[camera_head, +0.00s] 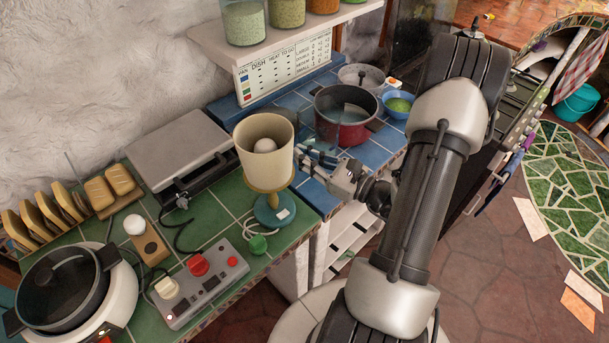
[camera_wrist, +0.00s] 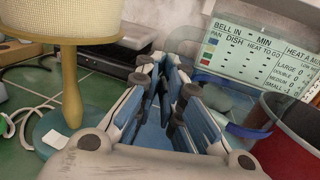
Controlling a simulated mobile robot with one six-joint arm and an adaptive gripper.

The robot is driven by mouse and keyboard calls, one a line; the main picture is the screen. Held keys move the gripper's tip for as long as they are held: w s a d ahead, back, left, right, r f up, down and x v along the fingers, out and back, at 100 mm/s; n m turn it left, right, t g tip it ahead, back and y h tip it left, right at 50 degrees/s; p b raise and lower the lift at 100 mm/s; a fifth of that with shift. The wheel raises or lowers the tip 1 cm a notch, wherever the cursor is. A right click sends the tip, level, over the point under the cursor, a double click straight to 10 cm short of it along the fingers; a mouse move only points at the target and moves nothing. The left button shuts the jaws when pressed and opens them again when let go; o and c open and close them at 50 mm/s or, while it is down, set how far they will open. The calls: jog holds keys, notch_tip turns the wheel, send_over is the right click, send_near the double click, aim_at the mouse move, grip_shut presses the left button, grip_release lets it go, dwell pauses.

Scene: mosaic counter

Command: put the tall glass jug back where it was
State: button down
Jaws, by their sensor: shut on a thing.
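The tall glass jug (camera_head: 326,124) is clear and hard to make out against the blue tiles, just left of the red pot. In the wrist view its faint glass (camera_wrist: 222,95) shows beyond and right of the fingers, with a blue curved part low at its side. My gripper (camera_head: 318,158) is shut on the jug; in the wrist view its fingers (camera_wrist: 172,88) reach forward over the counter. The jug's base and its contact with the tiles cannot be made out.
A cream-shaded lamp (camera_head: 265,160) stands close left of my gripper. A red pot (camera_head: 346,114) is close right, with a blue bowl (camera_head: 397,104) beyond. A sign (camera_head: 287,66) stands behind under a shelf of jars. Green tiles left hold a control box and a toast rack.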

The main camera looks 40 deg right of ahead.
jog(key=shift+f+b, duration=0.8)
jog(key=shift+f, duration=1.65)
jog(key=shift+f, duration=0.2)
jog(key=c, duration=1.7)
grip_release()
jog(key=shift+r, duration=0.1)
jog(key=shift+r, duration=0.2)
jog(key=p+v, duration=0.2)
jog(key=v, duration=1)
